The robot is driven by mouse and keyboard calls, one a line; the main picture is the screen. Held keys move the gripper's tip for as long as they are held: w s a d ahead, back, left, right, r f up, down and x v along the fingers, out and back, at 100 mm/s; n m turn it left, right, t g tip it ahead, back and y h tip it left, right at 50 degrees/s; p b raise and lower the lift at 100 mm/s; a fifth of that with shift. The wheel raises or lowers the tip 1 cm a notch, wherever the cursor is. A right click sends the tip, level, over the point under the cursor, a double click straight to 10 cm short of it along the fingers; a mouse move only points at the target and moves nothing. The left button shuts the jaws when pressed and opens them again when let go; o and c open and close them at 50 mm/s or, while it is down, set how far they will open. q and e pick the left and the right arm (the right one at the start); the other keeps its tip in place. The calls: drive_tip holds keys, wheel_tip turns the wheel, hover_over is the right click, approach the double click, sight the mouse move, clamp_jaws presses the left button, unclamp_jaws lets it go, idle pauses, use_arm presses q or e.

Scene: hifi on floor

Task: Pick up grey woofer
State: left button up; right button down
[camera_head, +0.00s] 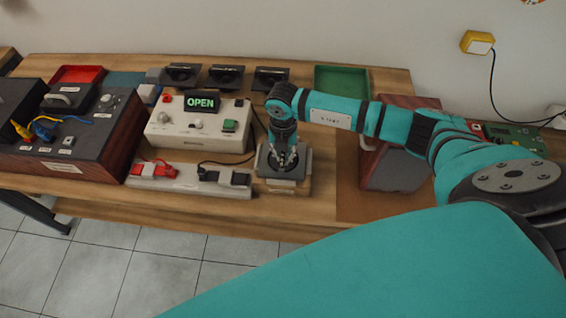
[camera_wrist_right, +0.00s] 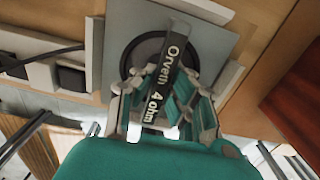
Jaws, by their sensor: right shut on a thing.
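The grey woofer (camera_head: 304,166) is a square grey plate with a dark round centre, on a small light wooden stand (camera_head: 288,186) near the table's front edge. In the right wrist view the woofer's plate (camera_wrist_right: 118,40) fills the upper middle, with a dark bar (camera_wrist_right: 165,75) labelled "Orveth 4 ohm" across its centre. My right gripper (camera_head: 284,160) points down over the middle of the woofer. In the wrist view its fingers (camera_wrist_right: 163,112) stand on both sides of the bar and are shut on it. I cannot tell whether the woofer has left the stand. My left gripper is out of view.
A power strip (camera_head: 185,180) with red and black plugs lies left of the woofer. Behind it stands a white box with a green "OPEN" display (camera_head: 201,103). A reddish-brown cabinet (camera_head: 395,170) is close on the right, partly behind my arm. A green tray (camera_head: 342,80) lies at the back.

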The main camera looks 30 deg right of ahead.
drive_tip(key=shift+w, duration=0.1)
drive_tip(key=shift+r, duration=0.15)
drive_tip(key=shift+r+p, duration=0.35)
drive_tip(key=shift+w+r+b, duration=0.15)
drive_tip(key=shift+r+b, duration=0.2)
wheel_tip(320, 180, up, 8)
drive_tip(key=shift+r+b, duration=0.1)
drive_tip(key=shift+b, duration=0.9)
drive_tip(key=shift+r, duration=0.4)
